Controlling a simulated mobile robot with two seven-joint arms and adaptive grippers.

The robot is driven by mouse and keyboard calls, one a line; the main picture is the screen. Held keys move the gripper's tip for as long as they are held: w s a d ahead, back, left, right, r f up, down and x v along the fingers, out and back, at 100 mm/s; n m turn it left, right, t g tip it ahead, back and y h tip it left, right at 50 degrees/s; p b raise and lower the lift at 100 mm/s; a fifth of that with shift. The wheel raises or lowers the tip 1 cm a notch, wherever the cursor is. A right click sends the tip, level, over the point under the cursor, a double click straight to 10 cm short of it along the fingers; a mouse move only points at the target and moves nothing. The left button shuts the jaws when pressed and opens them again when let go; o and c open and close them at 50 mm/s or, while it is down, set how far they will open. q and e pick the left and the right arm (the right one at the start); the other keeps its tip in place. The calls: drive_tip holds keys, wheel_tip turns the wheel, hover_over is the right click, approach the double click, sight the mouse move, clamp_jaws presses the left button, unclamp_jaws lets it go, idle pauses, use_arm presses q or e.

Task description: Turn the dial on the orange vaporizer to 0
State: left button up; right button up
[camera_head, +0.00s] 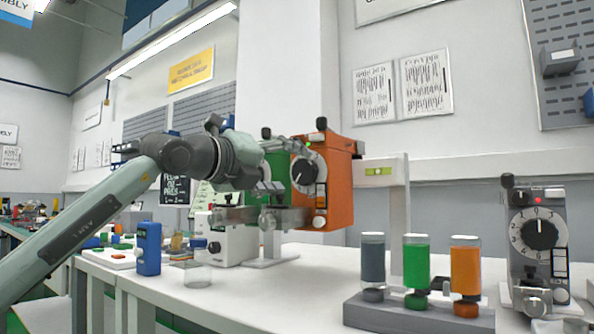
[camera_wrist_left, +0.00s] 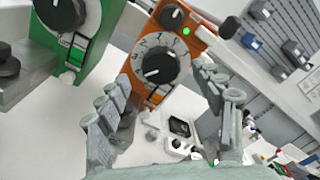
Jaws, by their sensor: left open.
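In the left wrist view, the dial (camera_wrist_left: 160,62) has a white numbered ring and a pale pointer bar. Its exact reading is too small to tell. My left gripper (camera_wrist_left: 161,76) is open, with one finger on each side of the dial in that view. I see no clear contact with the dial. The green vaporizer (camera_wrist_left: 66,22) is beside the orange one and is mostly hidden by my arm in the head view.
A grey vaporizer (camera_head: 538,230) stands at the right. A grey rack (camera_head: 420,314) holds grey, green and orange bottles at the bench front. A blue device (camera_head: 148,248) and a clear beaker (camera_head: 197,275) stand left. The white bench (camera_head: 320,268) is clear between them.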

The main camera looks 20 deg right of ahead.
sight(301, 171)
use_arm(q)
drive_tip(key=shift+x, duration=1.85)
drive_tip(key=c, duration=1.2)
